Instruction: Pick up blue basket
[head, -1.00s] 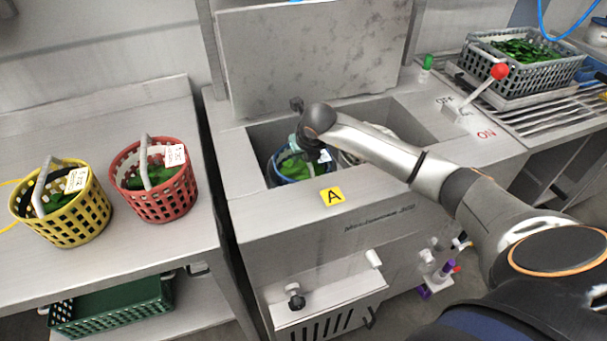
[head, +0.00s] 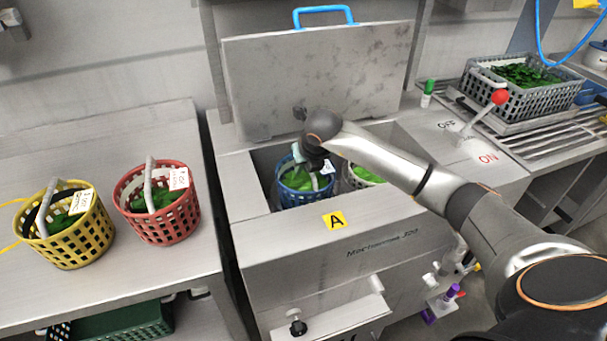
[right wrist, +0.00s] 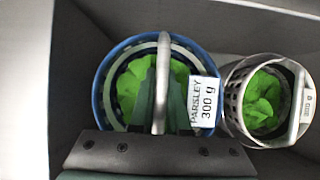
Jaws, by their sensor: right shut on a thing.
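The blue basket (head: 292,190) stands in the sink-like basin of the machine, with green leaves inside. In the right wrist view the blue basket (right wrist: 103,88) has a grey arched handle (right wrist: 163,75) and a white tag (right wrist: 203,102) reading "PARSLEY 300 g". My right gripper (head: 312,163) reaches down over the basket; in the right wrist view its fingers (right wrist: 160,98) are shut on the handle. Whether the basket touches the basin floor cannot be told. My left gripper is not in view.
A pale basket (head: 350,180) with greens stands close to the right of the blue one. Basin walls surround both. The open lid (head: 320,75) stands behind. Yellow (head: 80,250) and red (head: 165,228) baskets sit on the left counter. A red-knobbed lever (head: 485,112) is to the right.

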